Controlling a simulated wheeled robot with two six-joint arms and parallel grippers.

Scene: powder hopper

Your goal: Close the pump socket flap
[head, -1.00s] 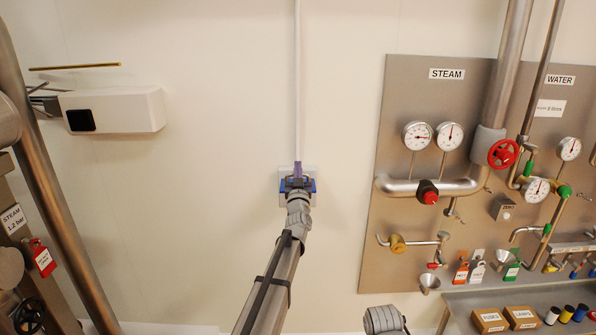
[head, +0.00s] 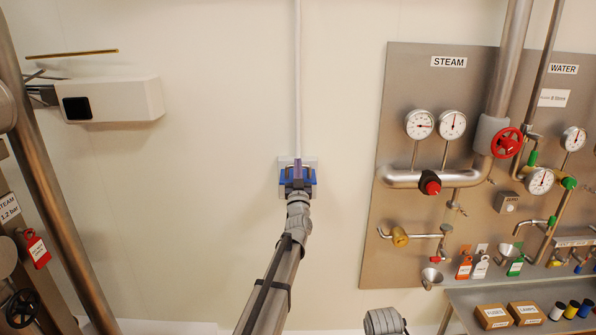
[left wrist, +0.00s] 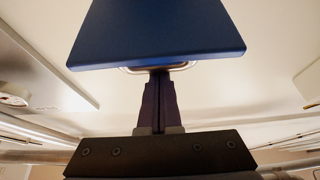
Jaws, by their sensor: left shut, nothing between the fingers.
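The pump socket is a pale square plate (head: 312,162) on the wall, below a thin white conduit. Its blue flap (head: 311,177) shows on both sides of my left gripper (head: 297,163). The gripper's dark purple fingers are shut with nothing between them and lie in front of the flap in the head view. In the left wrist view the flap (left wrist: 157,30) is a broad blue panel at the top, just beyond the shut fingers (left wrist: 158,78). I cannot tell whether they touch. The socket's inside is hidden. My right gripper is not in view.
A steel panel (head: 400,260) with STEAM and WATER pipes, gauges and valves stands to the right. A white box (head: 125,99) is on the wall at upper left, and a large pipe (head: 50,190) runs down the left. The wall around the socket is clear.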

